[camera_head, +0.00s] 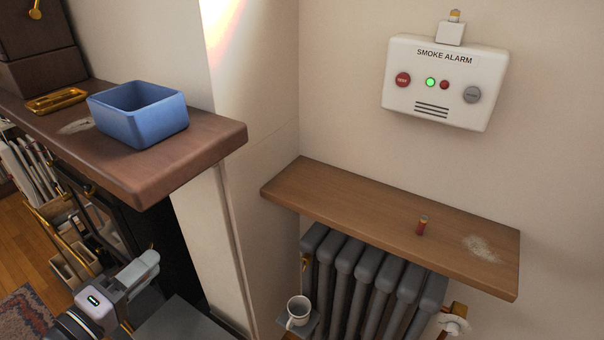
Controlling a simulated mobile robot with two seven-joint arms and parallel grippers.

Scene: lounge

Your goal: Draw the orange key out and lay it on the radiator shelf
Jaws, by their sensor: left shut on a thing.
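My left gripper (146,265) is at the lower left, in front of the fireplace and well away from the radiator shelf. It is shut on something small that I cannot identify. The wooden radiator shelf (370,215) is at the centre right, above a grey radiator (365,275). A small brass-coloured fitting (305,262) is at the radiator's upper left. I cannot make out an orange key with certainty. My right gripper is not in view.
The shelf's left half is clear. A white mug (298,311) is below the fitting. A blue bin (138,115) is on the mantel. A smoke alarm (440,85) is on the wall.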

